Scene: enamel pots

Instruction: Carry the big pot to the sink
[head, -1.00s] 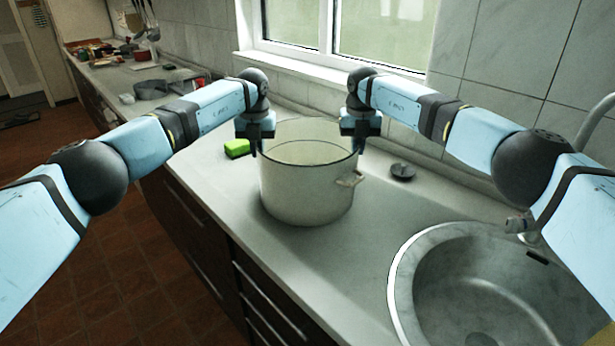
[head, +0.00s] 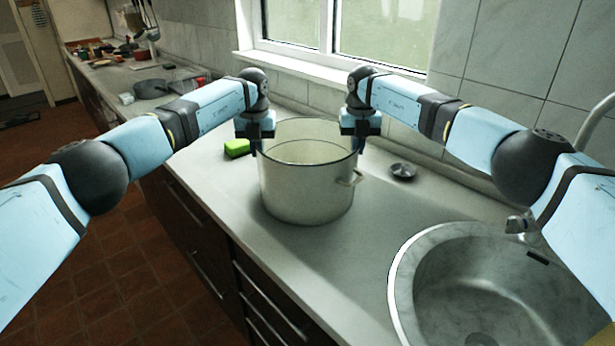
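The big pot (head: 306,190) is cream enamel, open on top and upright on the counter, left of the sink. A handle (head: 350,179) shows low on its right side. The round steel sink (head: 402,275) is at the lower right, partly cut off by the picture edge. My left gripper (head: 256,146) points down at the pot's left rim, and my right gripper (head: 360,142) points down at its right rim. The fingertips are small and dark against the rim, so I cannot tell whether either is closed on it. The pot's far side is partly hidden.
A green sponge (head: 237,147) lies left of the pot. A small round metal thing (head: 402,171) lies to its right. A pan (head: 152,89) and clutter stand farther back left. The counter (head: 345,250) between pot and sink is clear. A faucet (head: 519,224) stands behind the sink.

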